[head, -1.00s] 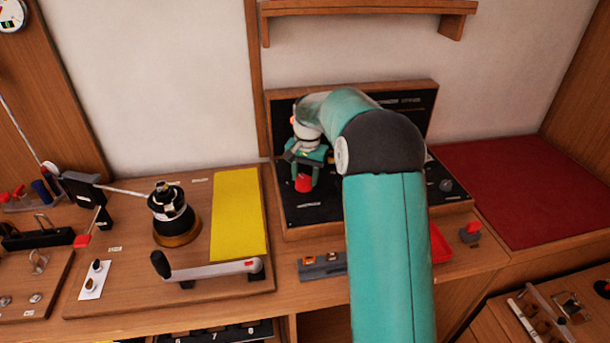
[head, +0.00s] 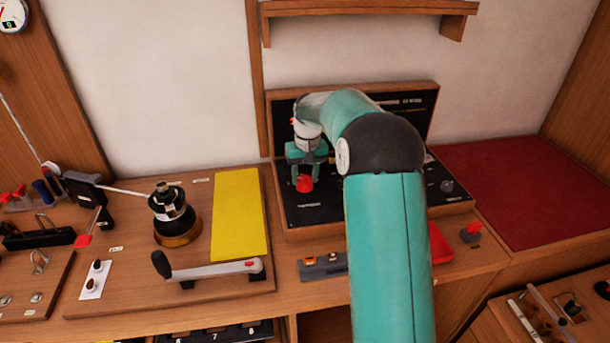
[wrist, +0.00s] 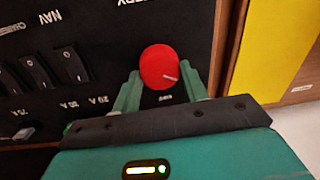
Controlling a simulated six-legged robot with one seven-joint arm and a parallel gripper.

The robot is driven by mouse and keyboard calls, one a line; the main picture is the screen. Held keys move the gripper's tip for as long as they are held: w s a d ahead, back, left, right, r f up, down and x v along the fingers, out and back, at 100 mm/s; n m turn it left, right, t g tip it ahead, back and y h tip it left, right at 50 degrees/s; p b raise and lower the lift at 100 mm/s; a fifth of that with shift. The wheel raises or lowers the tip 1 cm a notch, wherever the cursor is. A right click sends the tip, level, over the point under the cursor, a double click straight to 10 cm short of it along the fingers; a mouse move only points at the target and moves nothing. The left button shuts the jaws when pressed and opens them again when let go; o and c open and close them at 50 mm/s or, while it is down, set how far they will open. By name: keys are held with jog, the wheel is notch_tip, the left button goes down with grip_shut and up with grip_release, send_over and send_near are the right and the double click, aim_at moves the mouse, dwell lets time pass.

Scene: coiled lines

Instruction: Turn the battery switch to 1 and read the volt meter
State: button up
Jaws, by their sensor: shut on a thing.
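In the head view the red knob (head: 304,184) sits at the left of the panel (head: 310,215). My gripper (wrist: 160,80) is shut on the knob, one green finger on each side. It also shows in the head view (head: 305,177). I cannot make out a volt meter reading; my arm covers much of the panel.
Black rocker switches (wrist: 50,72) stand beside the knob. A yellow pad (head: 238,215), a winch (head: 175,215) and a lever handle (head: 210,268) lie left of the panel. A shelf (head: 370,8) hangs above. The red mat (head: 530,190) at right is clear.

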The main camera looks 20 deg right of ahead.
aim_at(307, 178)
dwell(0.3)
jog(key=o, duration=1)
jog(key=r, duration=1.4)
jog(key=shift+d, duration=0.4)
jog(key=s+a+r+t, duration=0.1)
jog(key=s+a+r, duration=0.15)
jog(key=s, duration=0.25)
jog(key=s+a+r+t+h, duration=0.1)
jog(key=s+a+r, duration=0.1)
jog(key=s+a, duration=0.25)
jog(key=s+a+r+t, duration=0.1)
jog(key=s+a+r, duration=0.15)
jog(key=s, duration=0.35)
jog(key=s+a+f+t, duration=0.1)
jog(key=s+f, duration=0.1)
jog(key=s, duration=0.4)
jog(key=s+a+f+n, duration=0.1)
jog(key=s+a+f, duration=0.1)
jog(key=s, duration=0.5)
jog(key=s+a+f+t, duration=0.1)
jog(key=s+f, duration=0.2)
jog(key=s, duration=0.3)
jog(key=shift+s+a+f+t, duration=0.2)
jog(key=shift+s+f+t, duration=0.05)
jog(key=shift+s+t, duration=0.1)
